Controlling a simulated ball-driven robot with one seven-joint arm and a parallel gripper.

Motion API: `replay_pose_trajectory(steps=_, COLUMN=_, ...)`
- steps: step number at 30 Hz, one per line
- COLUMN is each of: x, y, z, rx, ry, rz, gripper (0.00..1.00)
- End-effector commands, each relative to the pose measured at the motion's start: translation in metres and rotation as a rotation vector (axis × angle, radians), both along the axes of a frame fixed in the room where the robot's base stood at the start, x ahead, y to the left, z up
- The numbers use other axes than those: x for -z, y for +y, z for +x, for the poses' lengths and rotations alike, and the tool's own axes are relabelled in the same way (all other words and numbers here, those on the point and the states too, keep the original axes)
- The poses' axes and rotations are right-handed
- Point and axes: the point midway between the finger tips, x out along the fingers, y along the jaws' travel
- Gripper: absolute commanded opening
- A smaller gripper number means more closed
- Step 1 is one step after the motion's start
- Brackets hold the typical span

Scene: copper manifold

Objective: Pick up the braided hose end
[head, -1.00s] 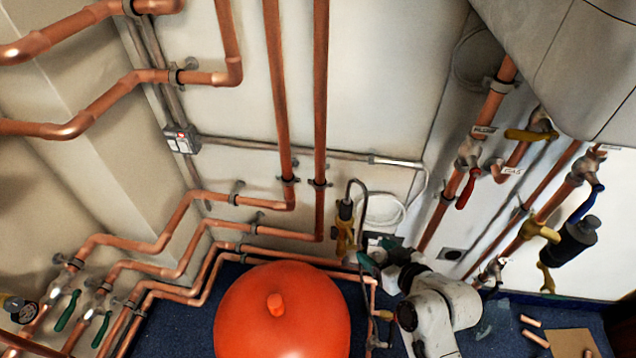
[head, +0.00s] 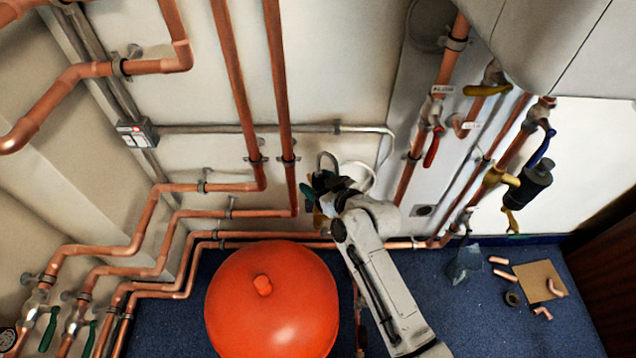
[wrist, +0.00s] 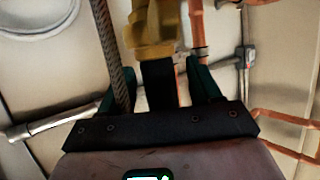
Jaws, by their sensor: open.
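The braided hose (wrist: 113,50) runs down the left side of the wrist view and passes close by my left finger. I cannot tell whether they touch. A yellow brass fitting (wrist: 153,28) with a dark stem below it sits ahead of my open gripper (wrist: 165,78), between the two dark green fingers. My gripper and arm hide most of the fitting and the lower hose there. The hose's free end is not clearly visible.
A large red-orange tank (head: 270,310) stands below and left of my arm. Copper pipes (head: 285,120) rise on the wall behind, and a white conduit (head: 350,129) runs across. Loose pipe pieces lie by cardboard (head: 540,280) on the blue floor at right.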

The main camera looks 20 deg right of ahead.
Motion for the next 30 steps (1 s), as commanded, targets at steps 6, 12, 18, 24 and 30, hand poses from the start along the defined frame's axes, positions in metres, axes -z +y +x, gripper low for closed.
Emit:
replay_pose_trajectory(steps=6, x=0.008, y=0.005, z=0.017, rx=0.0, ry=0.001, rz=0.0, gripper=0.63)
replay_pose_trajectory(steps=12, x=0.008, y=0.005, z=0.018, rx=0.001, ry=0.0, rz=0.001, gripper=0.63)
replay_pose_trajectory(steps=18, x=0.008, y=0.005, z=0.018, rx=0.001, ry=0.0, rz=0.001, gripper=0.49)
replay_pose_trajectory(steps=24, x=0.008, y=0.005, z=0.017, rx=0.001, ry=0.0, rz=0.001, gripper=0.3)
replay_pose_trajectory(steps=30, x=0.008, y=0.005, z=0.017, rx=0.001, ry=0.0, rz=0.001, gripper=0.11)
